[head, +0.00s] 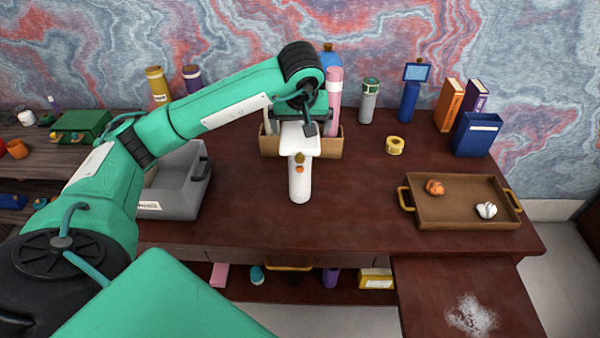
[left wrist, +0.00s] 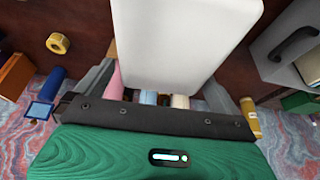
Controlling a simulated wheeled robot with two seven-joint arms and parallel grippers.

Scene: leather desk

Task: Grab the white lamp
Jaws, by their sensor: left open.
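The white lamp (head: 299,183) stands on the dark desk in the middle of the head view. It has a broad flat white head and a white body with a small orange spot. In the left wrist view the lamp (left wrist: 180,40) is large and close, and hides much of the desk. My left gripper (head: 300,118) is open at the far side of the lamp's head. In the left wrist view its fingers (left wrist: 158,88) lie on either side of the lamp's near end. I cannot tell whether either finger touches it. My right gripper is not in view.
A tan box (head: 330,145) with upright items stands just behind the lamp. A grey bin (head: 185,200) is at the left. A yellow tape roll (head: 394,145) and a brown tray (head: 465,214) are at the right. The desk in front and right of the lamp is clear.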

